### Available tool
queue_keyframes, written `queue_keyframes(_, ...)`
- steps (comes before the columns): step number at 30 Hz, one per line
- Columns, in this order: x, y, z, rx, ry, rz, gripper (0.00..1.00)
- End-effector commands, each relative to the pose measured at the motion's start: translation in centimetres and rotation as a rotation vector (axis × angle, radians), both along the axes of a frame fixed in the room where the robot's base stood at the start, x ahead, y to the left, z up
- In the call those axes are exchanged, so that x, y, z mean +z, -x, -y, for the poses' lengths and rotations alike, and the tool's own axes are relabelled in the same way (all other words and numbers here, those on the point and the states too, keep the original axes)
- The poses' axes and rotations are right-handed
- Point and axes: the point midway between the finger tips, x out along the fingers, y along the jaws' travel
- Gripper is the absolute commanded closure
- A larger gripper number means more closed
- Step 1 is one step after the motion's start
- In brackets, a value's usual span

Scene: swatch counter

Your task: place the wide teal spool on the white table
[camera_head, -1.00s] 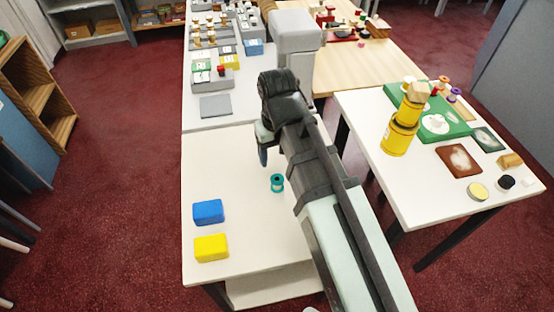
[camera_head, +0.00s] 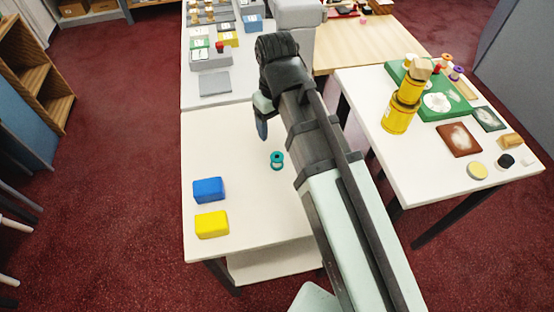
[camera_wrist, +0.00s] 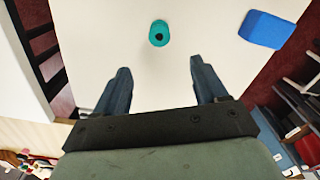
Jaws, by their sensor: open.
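The teal spool (camera_head: 277,160) stands upright on the white table (camera_head: 225,150), right of the table's middle and close beside my arm in the head view. In the wrist view the spool (camera_wrist: 159,33) shows from above with a dark centre hole, ahead of the fingers and between their lines. My gripper (camera_wrist: 161,80) is open and empty, its two fingers apart, with white tabletop (camera_wrist: 110,30) between and beyond them. In the head view my gripper (camera_head: 263,128) hangs above the table, on the far side of the spool. Only one finger shows clearly there.
A blue block (camera_head: 208,190) and a yellow block (camera_head: 212,224) sit at the table's left front. The table at right holds yellow cans (camera_head: 399,117), a green board (camera_head: 461,104) and small items. The table's middle left is bare.

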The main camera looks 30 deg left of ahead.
Motion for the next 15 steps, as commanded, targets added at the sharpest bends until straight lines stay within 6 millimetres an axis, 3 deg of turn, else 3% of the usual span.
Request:
queue_keyframes(5, -0.2, 0.0, -0.1, 0.078, 0.002, -0.001, 0.28)
queue_keyframes(15, -4.5, 0.1, 0.0, 0.078, 0.002, -0.002, 0.28)
